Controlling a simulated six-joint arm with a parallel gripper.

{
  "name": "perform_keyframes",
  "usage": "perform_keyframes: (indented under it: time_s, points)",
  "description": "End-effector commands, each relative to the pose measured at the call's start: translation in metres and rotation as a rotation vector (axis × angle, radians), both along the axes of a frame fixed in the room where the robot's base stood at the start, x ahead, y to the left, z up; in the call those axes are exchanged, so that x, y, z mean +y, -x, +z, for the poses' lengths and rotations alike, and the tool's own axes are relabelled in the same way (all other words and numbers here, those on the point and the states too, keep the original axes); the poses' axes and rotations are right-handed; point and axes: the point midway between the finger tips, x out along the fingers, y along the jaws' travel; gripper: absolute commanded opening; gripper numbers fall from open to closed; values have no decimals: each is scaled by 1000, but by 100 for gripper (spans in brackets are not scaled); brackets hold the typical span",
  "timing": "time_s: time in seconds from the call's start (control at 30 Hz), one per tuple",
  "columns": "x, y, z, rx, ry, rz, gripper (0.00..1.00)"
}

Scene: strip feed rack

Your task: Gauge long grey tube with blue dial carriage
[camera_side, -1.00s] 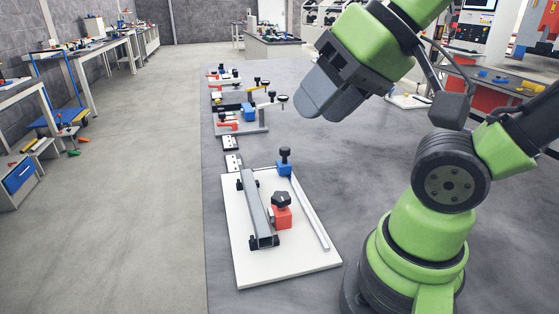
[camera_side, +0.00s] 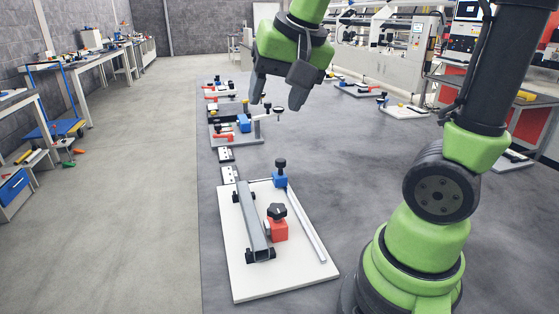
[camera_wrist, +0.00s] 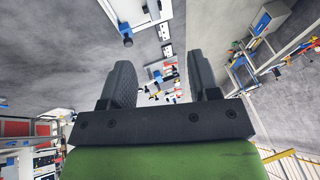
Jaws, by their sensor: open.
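The long grey tube (camera_side: 253,222) lies along the left part of a white board (camera_side: 290,284), resting in black supports at its two ends. The blue dial carriage (camera_side: 280,174), with a black knob on top, sits at the far end of a thin metal rail (camera_side: 305,226) to the right of the tube. In the wrist view a blue block with a dark knob (camera_wrist: 127,38) shows near the top. My gripper (camera_side: 277,107) is open and empty, high above the table beyond the board. Its two fingers (camera_wrist: 160,85) stand apart in the wrist view.
A red block with a black star knob (camera_side: 278,223) stands between tube and rail. Small white plates (camera_side: 227,164) lie beyond the board, then fixtures with red, blue and black parts (camera_side: 236,131).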

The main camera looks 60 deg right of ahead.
Motion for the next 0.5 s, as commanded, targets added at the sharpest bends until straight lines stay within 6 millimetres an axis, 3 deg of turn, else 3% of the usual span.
perform_keyframes:
  time_s: [0.03,0.2,0.33,0.5]
  points:
    - [-14,-16,-9,39,7,-77,56]
    - [-66,-62,-44,131,42,-345,56]
    - [-107,-86,-80,178,77,-536,56]
    - [-145,-101,-121,208,117,-709,56]
